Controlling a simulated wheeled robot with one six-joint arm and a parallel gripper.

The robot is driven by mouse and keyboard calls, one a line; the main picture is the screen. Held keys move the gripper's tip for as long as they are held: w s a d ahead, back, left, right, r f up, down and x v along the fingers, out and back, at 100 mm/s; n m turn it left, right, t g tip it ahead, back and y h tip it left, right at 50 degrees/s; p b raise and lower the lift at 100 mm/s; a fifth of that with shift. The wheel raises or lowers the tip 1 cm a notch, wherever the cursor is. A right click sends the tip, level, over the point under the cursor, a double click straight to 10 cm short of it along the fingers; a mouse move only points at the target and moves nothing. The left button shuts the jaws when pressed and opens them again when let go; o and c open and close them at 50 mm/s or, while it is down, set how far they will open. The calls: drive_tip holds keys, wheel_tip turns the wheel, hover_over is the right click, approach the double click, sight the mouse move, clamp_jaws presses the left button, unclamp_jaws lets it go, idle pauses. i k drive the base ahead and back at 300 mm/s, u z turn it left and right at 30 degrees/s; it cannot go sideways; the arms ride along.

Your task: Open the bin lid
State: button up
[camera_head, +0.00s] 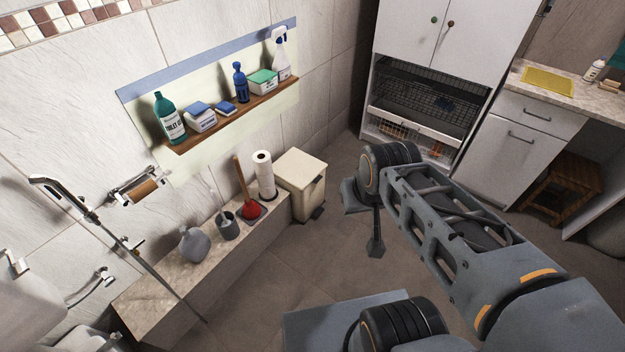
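The bin (301,186) is cream and boxy, with a dark pedal at its base. It stands on the floor at the right end of the stone ledge. Its lid (300,167) looks shut and lies flat on top. My arm reaches in from the lower right. My gripper (375,238) hangs at the far end of the arm, to the right of the bin and apart from it in the picture. It is small, dark and partly hidden by the wrist, so whether its fingers are open or shut does not show.
The stone ledge (185,265) beside the bin holds a paper roll (263,174), a red plunger (249,208), a grey cup and a vase. A wall shelf (232,112) with bottles hangs above. A white cabinet (430,90) stands behind my arm. Floor (300,255) before the bin is clear.

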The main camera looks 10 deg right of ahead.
sight(298, 168)
drive_tip(key=u, duration=0.1)
drive_tip(key=i, duration=1.7)
drive_tip(key=z, duration=0.45)
